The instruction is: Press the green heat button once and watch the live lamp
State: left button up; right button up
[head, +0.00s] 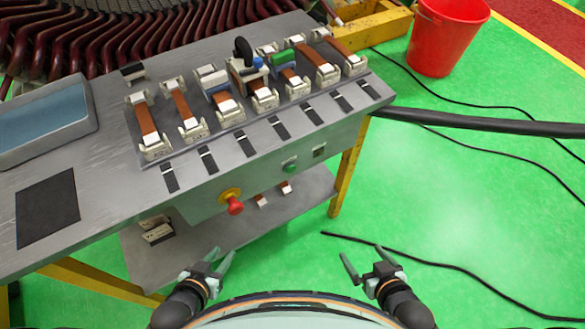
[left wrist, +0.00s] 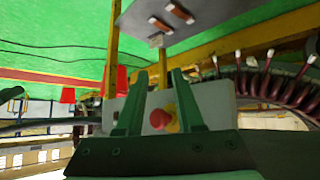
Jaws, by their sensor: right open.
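A small green button (head: 291,167) is on the front panel of the grey workbench in the head view. A small dark fitting with a pale surround (head: 320,151) is to its right; I cannot tell whether it is the live lamp or whether it is lit. My left gripper (head: 222,252) is open and empty, below and in front of the panel, apart from it. Its spread fingers also show in the left wrist view (left wrist: 155,88). My right gripper (head: 362,253) is open and empty over the green floor, right of the bench. The green button cannot be made out in the left wrist view.
A red mushroom button (head: 235,205) on a yellow base sits left of the green button; it also shows between the fingers in the left wrist view (left wrist: 160,119). Several coil holders stand on the bench top (head: 110,190). A thick black hose (head: 480,122) runs rightward.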

pick_arm(q)
grip_shut()
dwell(1.4)
